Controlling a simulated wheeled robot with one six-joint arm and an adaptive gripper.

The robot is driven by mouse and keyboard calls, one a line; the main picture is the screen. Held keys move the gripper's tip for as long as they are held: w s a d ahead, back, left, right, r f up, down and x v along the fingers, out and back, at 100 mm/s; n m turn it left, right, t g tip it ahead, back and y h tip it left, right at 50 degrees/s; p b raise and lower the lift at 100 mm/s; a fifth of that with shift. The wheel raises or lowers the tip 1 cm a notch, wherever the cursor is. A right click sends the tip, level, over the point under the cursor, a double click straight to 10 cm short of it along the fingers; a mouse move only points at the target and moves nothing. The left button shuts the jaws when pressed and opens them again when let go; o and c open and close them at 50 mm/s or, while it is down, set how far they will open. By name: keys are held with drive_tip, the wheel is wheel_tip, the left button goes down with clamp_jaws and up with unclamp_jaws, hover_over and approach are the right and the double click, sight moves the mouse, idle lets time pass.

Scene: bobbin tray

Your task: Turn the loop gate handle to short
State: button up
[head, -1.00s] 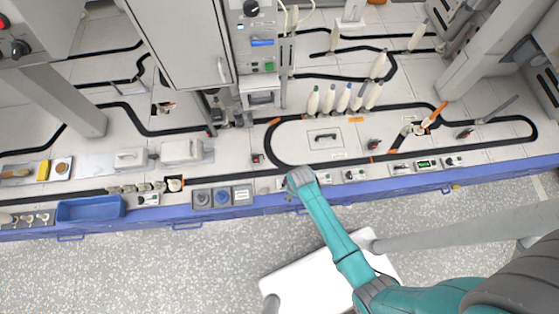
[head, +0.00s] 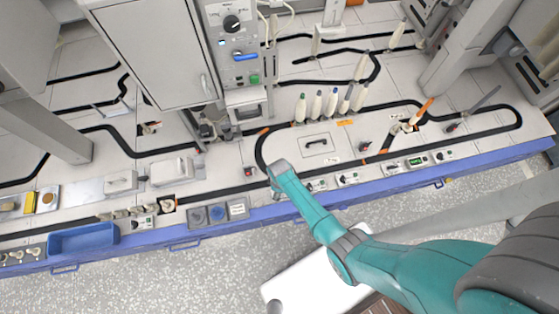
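An orange handle (head: 424,111) stands at the right end of the black oval track and looks like a gate lever, but I cannot read a label on it. A black rotary knob (head: 232,23) sits on the grey control panel at top centre, with small unreadable lettering beside it. My gripper (head: 275,191) is over the front edge of the table, left of the small switch boxes and well away from both the orange handle and the panel knob. My teal wrist covers most of it, so its fingers and anything between them are hidden.
Several bobbins (head: 332,103) stand upright behind the oval track. A blue tray (head: 82,241) sits at the front left. Small switch boxes (head: 347,178) line the front edge. A grey cabinet (head: 150,50) rises beside the panel. The speckled floor in front is partly open.

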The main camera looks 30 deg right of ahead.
drive_tip(key=shift+f, duration=1.55)
drive_tip(key=c, duration=1.2)
